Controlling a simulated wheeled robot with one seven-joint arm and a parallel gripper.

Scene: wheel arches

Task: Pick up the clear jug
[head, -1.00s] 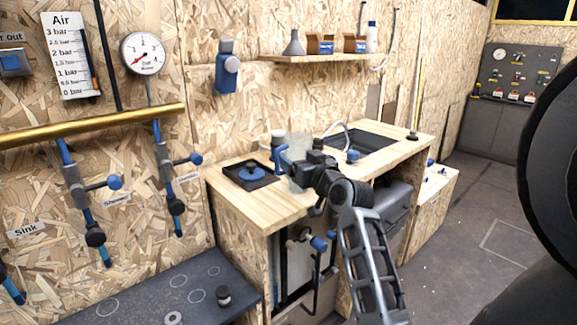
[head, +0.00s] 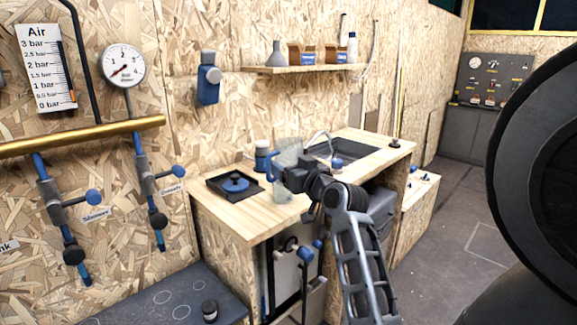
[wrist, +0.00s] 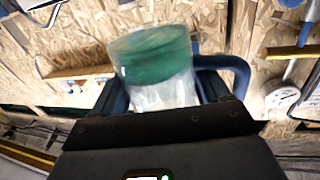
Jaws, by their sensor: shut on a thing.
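The clear jug (head: 289,153) is above the wooden counter in the head view, close to my gripper (head: 286,172). It is see-through and hard to make out there. In the wrist view the jug (wrist: 165,90) sits between my two dark blue fingers, with a green end and a clear body. A blue handle (wrist: 228,68) shows to its right. My gripper is shut on the jug.
The wooden counter (head: 245,218) has a blue burner (head: 236,183) on a black plate, a blue-and-white pot (head: 262,155) and a dark sink (head: 347,147) with a tap. A shelf (head: 305,68) with boxes and bottles hangs behind. Pipes with blue-handled valves are at left.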

